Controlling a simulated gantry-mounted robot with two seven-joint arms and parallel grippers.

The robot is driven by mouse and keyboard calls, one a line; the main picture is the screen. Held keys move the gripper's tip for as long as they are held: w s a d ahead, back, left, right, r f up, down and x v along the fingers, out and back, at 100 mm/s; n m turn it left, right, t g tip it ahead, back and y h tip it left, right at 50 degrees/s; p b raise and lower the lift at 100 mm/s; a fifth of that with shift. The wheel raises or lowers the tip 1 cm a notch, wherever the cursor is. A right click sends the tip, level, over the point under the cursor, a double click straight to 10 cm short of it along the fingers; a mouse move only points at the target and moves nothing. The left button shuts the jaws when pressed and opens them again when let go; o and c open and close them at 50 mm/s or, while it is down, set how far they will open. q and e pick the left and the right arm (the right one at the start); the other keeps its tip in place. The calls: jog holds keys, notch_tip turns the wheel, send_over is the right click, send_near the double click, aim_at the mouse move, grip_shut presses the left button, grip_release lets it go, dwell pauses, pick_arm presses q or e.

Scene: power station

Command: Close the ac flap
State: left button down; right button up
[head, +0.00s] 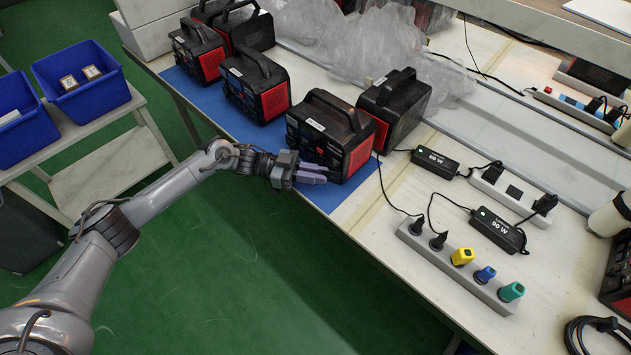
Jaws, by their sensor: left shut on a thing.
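The nearest black and red power station (322,122) stands on the blue mat (352,196) at the table's front edge. Its dark front face looks toward the left and front. My left gripper (314,174) is at the lower part of this front face, its purple-grey fingers shut on a small part there, which looks to be the ac flap. The flap is too small and too covered by the fingers to make out, so I cannot tell its angle. My right gripper is not in view.
More power stations (255,83) stand behind and beside it. Crumpled clear plastic (355,40) lies at the back. A power strip (460,262) with plugs and two chargers with cables lie to the right. Blue bins (82,85) stand on a cart at left.

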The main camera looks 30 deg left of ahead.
pick_arm(q)
jog(key=shift+d+r, duration=0.1)
jog(key=shift+r, duration=0.05)
jog(key=c, duration=1.2)
grip_release()
jog(key=shift+o, duration=0.2)
